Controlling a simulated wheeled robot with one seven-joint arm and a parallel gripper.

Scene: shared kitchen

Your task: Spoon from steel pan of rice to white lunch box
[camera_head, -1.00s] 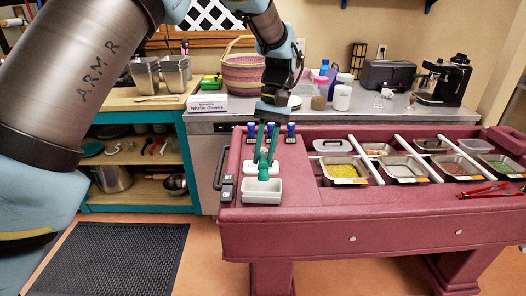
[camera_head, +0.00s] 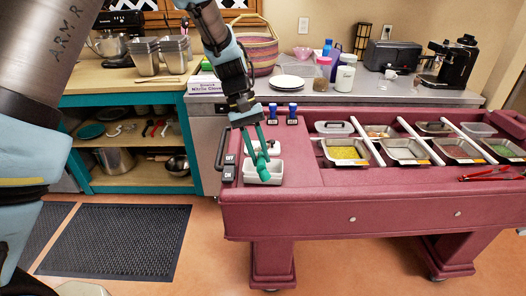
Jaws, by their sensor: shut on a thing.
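My gripper (camera_head: 261,156) reaches down at the left end of the maroon counter, its long teal-green fingers pointing into the front white lunch box (camera_head: 264,178). A small teal-green piece, seemingly the spoon (camera_head: 264,167), shows at the fingertips, low in or just over that box. The fingers hide its grip, and I cannot tell whether rice is on it. A second white box (camera_head: 274,147) stands right behind, partly covered by the fingers. A steel pan (camera_head: 405,151) with pale content, possibly the rice, sits in the counter to the right.
A steel pan of yellow food (camera_head: 346,153) and other pans line the counter. Red tongs (camera_head: 490,174) lie at its right. Blue-topped items (camera_head: 292,112) stand behind the boxes. The counter between boxes and pans is clear. A dark mat (camera_head: 118,240) covers floor at left.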

